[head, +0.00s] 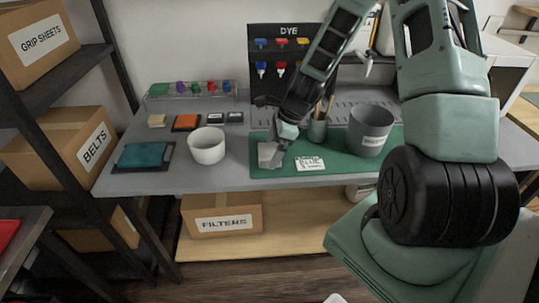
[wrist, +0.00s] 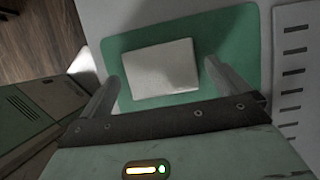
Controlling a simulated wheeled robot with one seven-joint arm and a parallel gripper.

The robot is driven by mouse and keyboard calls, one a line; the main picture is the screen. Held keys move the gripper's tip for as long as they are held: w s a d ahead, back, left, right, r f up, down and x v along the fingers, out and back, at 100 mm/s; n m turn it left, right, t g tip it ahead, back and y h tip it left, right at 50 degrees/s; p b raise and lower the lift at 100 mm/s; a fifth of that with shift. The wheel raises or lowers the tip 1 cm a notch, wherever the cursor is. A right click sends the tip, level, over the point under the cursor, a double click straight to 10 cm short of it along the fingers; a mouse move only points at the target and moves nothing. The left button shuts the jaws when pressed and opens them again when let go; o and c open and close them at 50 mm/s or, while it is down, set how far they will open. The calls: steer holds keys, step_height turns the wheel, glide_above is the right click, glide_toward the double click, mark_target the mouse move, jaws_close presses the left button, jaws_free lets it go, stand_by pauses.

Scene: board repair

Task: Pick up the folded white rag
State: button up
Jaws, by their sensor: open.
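The folded white rag (wrist: 160,68) lies flat on the green mat (wrist: 245,35), near one end of it. In the wrist view it shows between and beyond my two fingertips. My gripper (wrist: 161,74) is open and empty, with a finger on either side of the rag in the picture. I cannot tell the height left between the fingertips and the mat. In the head view my gripper (head: 277,143) is over the left end of the mat, and it partly hides the rag (head: 268,158).
A white lettered card (head: 310,164) lies on the mat right of my gripper. A grey bin (head: 369,132) and a brush cup (head: 317,130) stand behind. A white bowl (head: 207,147) and a teal cloth (head: 143,155) are to the left. A dye rack (head: 265,60) stands at the back.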

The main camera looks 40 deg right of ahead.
mark_target(272, 151)
steer(key=shift+w+a+f, duration=0.1)
steer(key=shift+a+f, duration=0.1)
steer(key=shift+f, duration=0.3)
steer(key=c, duration=1)
steer(key=shift+o, duration=0.2)
step_height(272, 151, up, 10)
steer(key=p, duration=0.1)
steer(key=shift+o, duration=0.7)
